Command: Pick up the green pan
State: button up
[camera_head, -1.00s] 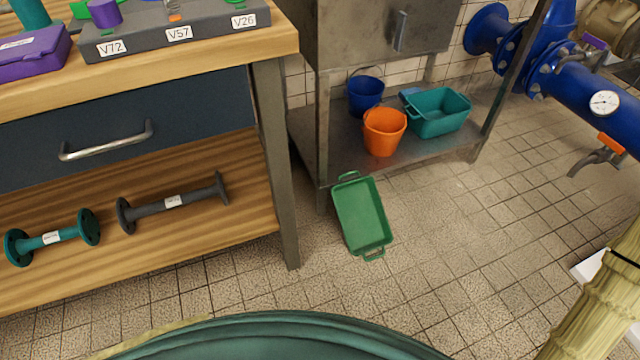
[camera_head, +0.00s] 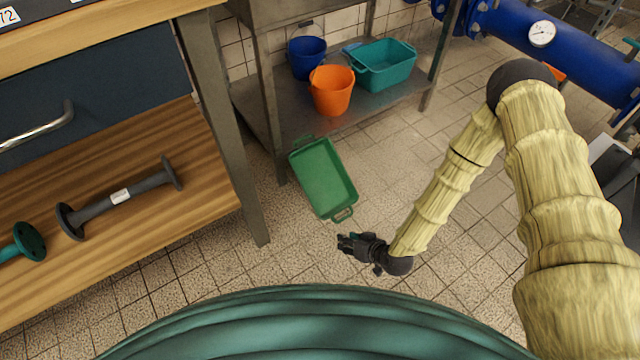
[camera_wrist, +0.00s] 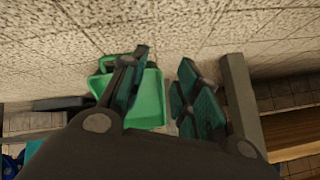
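The green pan (camera_head: 324,178) is a shallow rectangular tray with a loop handle at each short end. It leans at a tilt against the metal stand, its lower end on the tiled floor. My gripper (camera_head: 342,243) is just below the pan's near handle in the head view, apart from it as far as I can see. In the wrist view, my gripper (camera_wrist: 160,85) has its two teal-padded fingers spread apart with nothing between them. The pan (camera_wrist: 148,100) shows behind the left finger, which hides part of it.
A metal stand's lower shelf (camera_head: 385,108) holds an orange bucket (camera_head: 332,90), a blue bucket (camera_head: 307,58) and a teal tub (camera_head: 384,65). A wooden workbench (camera_head: 150,210) with pipe pieces stands at left; its leg (camera_head: 222,130) is near the pan. Tiled floor around my gripper is clear.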

aim_at(340, 163)
jog(key=w+t, duration=0.1)
jog(key=w, duration=0.3)
jog(key=w+n+t+y+b, duration=0.1)
jog(key=w, duration=0.2)
jog(key=w+a+f+t+y, duration=0.1)
jog(key=w, duration=0.3)
jog(key=shift+w+t+b, duration=0.3)
jog(key=shift+b, duration=0.05)
jog(key=w+d+r+n+t+y+b, duration=0.25)
jog(key=w+d+t, duration=0.2)
jog(key=w, duration=0.65)
jog(key=shift+n, duration=0.25)
jog(key=b+x, duration=0.1)
jog(key=x, duration=0.2)
jog(key=b+x, duration=0.2)
jog(key=x, duration=0.1)
jog(key=b+x, duration=0.2)
jog(key=x, duration=0.1)
jog(key=shift+a+f, duration=0.35)
jog(key=shift+f, duration=0.05)
jog(key=shift+w+a+r+b, duration=0.15)
jog(key=shift+w+a+b, duration=0.15)
jog(key=shift+w, duration=0.15)
grip_shut()
